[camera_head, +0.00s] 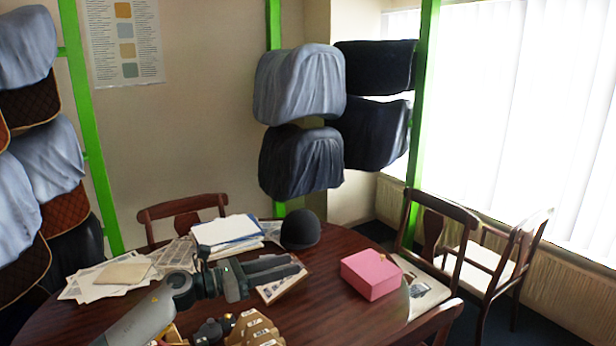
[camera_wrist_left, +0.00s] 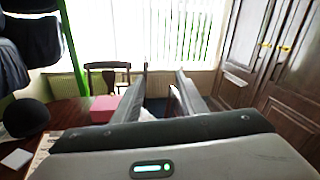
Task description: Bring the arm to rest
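My left arm comes in from the lower left in the head view. My left gripper (camera_head: 280,268) is over the round wooden table and points to the right. In the left wrist view my left gripper (camera_wrist_left: 162,88) shows two fingers apart with nothing between them. The window and a chair show beyond the gap.
The table (camera_head: 325,310) holds papers (camera_head: 105,275), a white stack (camera_head: 227,232), a black rounded hat-like thing (camera_head: 300,230) and a pink box (camera_head: 371,274). Tan and dark items (camera_head: 254,330) lie below my left gripper. Chairs (camera_head: 440,235) stand around the table.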

